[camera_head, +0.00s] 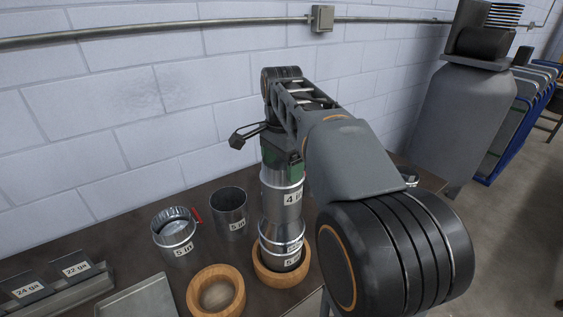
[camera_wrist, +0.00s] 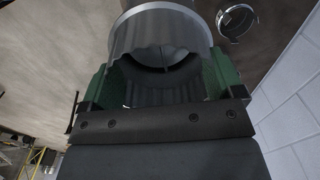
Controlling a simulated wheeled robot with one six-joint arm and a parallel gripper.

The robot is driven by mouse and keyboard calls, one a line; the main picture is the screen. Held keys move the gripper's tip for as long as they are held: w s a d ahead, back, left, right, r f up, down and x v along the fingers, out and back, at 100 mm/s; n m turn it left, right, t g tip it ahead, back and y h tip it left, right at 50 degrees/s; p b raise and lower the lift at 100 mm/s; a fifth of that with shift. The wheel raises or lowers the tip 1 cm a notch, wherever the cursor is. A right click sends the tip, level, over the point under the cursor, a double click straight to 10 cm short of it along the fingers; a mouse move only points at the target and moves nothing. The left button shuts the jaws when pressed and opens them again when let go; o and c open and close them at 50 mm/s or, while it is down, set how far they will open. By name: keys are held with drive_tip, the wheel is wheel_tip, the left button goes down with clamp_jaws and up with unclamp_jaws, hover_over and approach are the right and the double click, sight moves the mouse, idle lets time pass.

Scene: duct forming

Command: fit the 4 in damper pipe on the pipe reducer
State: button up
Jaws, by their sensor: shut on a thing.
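The 4 in damper pipe (camera_head: 281,188) is a shiny metal cylinder with a "4 in" label, upright in the head view. My gripper (camera_head: 283,162), with green fingers, is shut around its upper part from above. In the wrist view, the pipe's crimped rim (camera_wrist: 128,42) lies between the green fingers (camera_wrist: 157,80), with a round plate inside. The pipe reducer (camera_head: 281,242), labelled "5 in" low down, stands upright directly below the pipe in a wooden ring (camera_head: 261,274). Pipe and reducer look in line and meet; I cannot tell how far they overlap.
Two 5 in pipes stand to the left: a plain one (camera_head: 229,217) and one with a red handle (camera_head: 174,236). An empty wooden ring (camera_head: 237,291) and a metal tray (camera_head: 139,299) lie in front. A block wall (camera_head: 130,100) runs close behind the table.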

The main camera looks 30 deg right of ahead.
drive_tip(key=shift+f, duration=0.2)
drive_tip(key=o, duration=1.1)
wheel_tip(320, 180, up, 14)
drive_tip(key=p, duration=0.2)
drive_tip(key=shift+f, duration=0.15)
